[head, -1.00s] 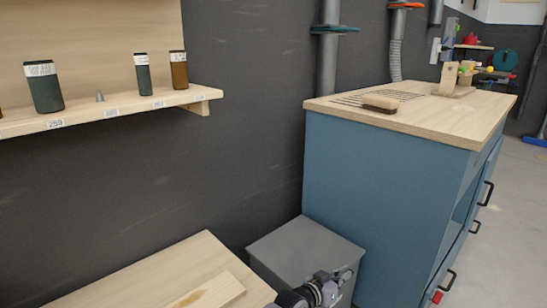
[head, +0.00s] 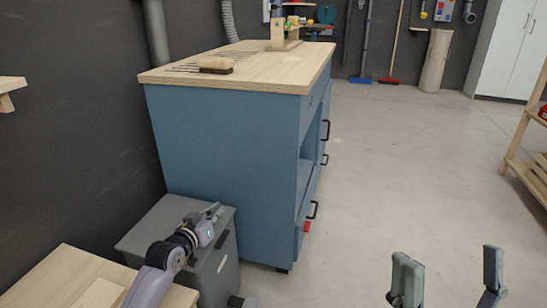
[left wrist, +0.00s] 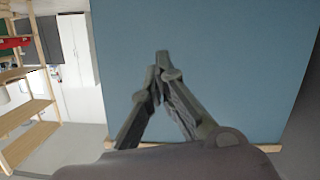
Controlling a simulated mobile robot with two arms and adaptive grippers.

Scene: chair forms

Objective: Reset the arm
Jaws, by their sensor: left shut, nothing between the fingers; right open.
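My left gripper (head: 214,213) is in front of the blue cabinet (head: 225,150), above the grey box (head: 180,222). It is shut and empty. In the left wrist view its fingers (left wrist: 161,62) meet in front of the cabinet's blue side panel (left wrist: 200,50). My right gripper (head: 446,275) shows at the bottom right of the head view. Its two fingers stand wide apart over the bare floor, with nothing between them.
A wooden table top (head: 45,275) is at the lower left. A brush (head: 215,65) lies on the cabinet top. A wooden rack (head: 527,150) stands at the right edge. The floor (head: 390,160) between cabinet and rack is clear. A red and a blue broom lean at the back wall.

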